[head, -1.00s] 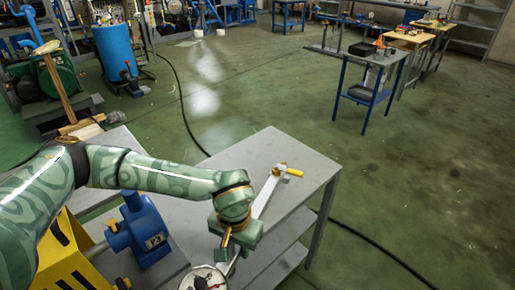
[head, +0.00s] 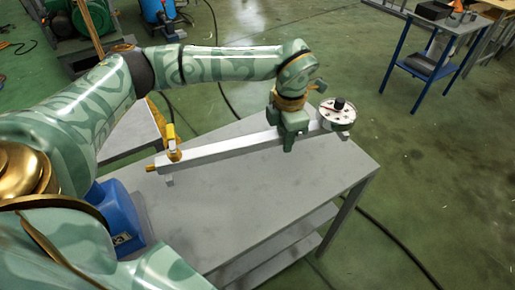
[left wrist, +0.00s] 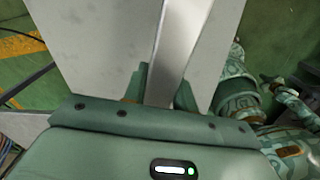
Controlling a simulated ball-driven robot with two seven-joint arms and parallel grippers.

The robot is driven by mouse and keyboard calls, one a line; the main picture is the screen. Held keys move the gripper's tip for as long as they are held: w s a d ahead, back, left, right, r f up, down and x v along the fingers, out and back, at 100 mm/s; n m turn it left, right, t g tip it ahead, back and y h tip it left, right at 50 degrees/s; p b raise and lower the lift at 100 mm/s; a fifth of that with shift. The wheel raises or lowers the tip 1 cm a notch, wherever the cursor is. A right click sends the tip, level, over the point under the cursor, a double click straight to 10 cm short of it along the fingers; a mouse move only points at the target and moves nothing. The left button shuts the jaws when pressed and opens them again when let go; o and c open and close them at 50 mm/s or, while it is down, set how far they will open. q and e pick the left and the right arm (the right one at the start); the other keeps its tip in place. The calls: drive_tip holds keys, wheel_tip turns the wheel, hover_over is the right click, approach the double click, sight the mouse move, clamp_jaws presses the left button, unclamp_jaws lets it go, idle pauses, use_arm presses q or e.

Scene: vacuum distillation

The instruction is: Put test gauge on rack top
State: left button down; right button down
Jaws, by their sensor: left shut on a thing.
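The test gauge is a round white dial with a black knob (head: 338,112) on the right end of a long pale square bar (head: 225,152). A yellow valve handle (head: 172,140) stands at the bar's left end. My left gripper (head: 291,140) is shut on the bar close to the dial. In the left wrist view the bar (left wrist: 176,45) runs between the two fingers (left wrist: 162,92). The bar lies across the grey rack top (head: 270,195); I cannot tell whether it touches it. My right gripper is out of view.
The rack has a lower shelf (head: 275,250) under its top. A blue machine part (head: 118,212) is at the left, partly hidden by my arm. The near middle of the top is clear. A blue-legged table (head: 440,45) stands far right, apart.

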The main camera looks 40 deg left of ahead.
sight(281, 168)
use_arm(q)
drive_tip(key=shift+w+r+n, duration=0.1)
drive_tip(key=shift+w+n, duration=0.15)
drive_tip(key=shift+n, duration=0.85)
wheel_tip(281, 168, down, 10)
drive_tip(key=b, duration=0.3)
drive_tip(key=shift+r+b, duration=0.1)
drive_tip(key=shift+b, duration=0.3)
drive_tip(key=shift+r, duration=0.1)
drive_tip(key=c, duration=1.1)
unclamp_jaws()
